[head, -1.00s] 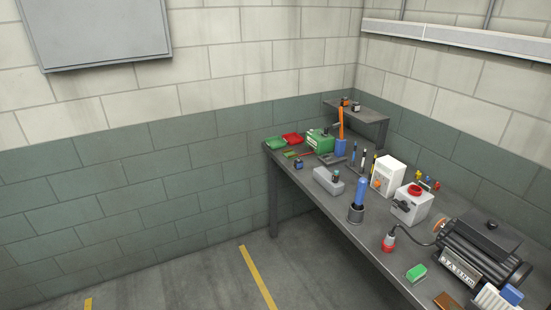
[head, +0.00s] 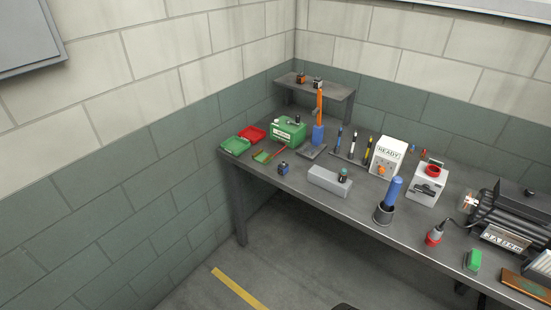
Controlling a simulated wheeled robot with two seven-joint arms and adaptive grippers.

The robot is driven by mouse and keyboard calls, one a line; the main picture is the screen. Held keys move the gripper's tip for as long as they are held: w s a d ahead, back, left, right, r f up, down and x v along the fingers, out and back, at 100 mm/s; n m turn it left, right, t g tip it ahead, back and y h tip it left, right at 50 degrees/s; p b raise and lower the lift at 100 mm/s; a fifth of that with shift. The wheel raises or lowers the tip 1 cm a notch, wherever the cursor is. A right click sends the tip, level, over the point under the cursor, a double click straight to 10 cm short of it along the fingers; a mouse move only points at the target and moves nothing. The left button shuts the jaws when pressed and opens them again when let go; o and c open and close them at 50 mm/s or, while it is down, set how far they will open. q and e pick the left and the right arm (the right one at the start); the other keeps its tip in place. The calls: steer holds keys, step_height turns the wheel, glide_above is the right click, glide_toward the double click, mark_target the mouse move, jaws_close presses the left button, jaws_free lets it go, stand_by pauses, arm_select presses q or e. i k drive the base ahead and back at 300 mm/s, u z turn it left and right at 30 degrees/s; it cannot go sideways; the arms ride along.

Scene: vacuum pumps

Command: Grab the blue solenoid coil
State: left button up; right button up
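A small dark blue block (head: 283,168), which looks like the blue solenoid coil, sits near the front edge of the workbench (head: 330,207) toward its left end. It stands apart, in front of the green can and left of a grey block. Its details are too small to make out. Neither of my grippers shows in the head view.
A green can (head: 289,131), a green tray (head: 236,146) and a red tray (head: 252,134) lie behind the block. A grey block (head: 329,181), a blue-handled tool in a dark cup (head: 384,214) and a white READY box (head: 387,157) stand to its right. A raised shelf (head: 325,87) stands at the back.

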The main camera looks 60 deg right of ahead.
mark_target(284, 168)
steer(key=z, duration=0.65)
steer(key=i, duration=1.15)
steer(key=z, duration=1)
